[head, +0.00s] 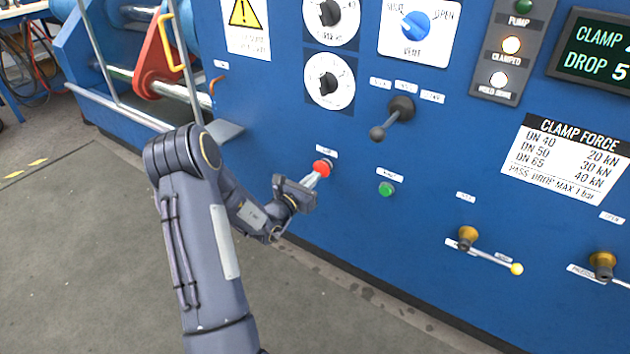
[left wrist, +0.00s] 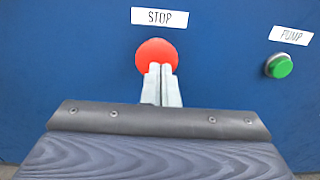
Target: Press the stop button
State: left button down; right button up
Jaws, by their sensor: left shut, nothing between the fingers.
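The red stop button (head: 322,168) sits on the blue panel under a small label. In the left wrist view the round red button (left wrist: 156,54) shows under a white "STOP" label (left wrist: 159,17). My left gripper (head: 313,179) is shut and empty, its fingertips at the button's lower front. In the left wrist view the closed fingers (left wrist: 160,84) overlap the lower part of the button. I cannot tell whether the tips touch it or how far it is pushed in. My right gripper is not in view.
A green pump button (head: 386,189) is right of the stop button. A dark lever (head: 392,118) sticks out above. Yellow-knobbed valve handles (head: 490,253) project at lower right. The floor below is clear.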

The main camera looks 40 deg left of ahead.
pick_arm(q)
jog(key=s+p, duration=0.2)
jog(key=s, duration=0.9)
jog(key=shift+f+p, duration=0.15)
jog(key=shift+p, duration=0.2)
jog(key=shift+s+d, duration=0.1)
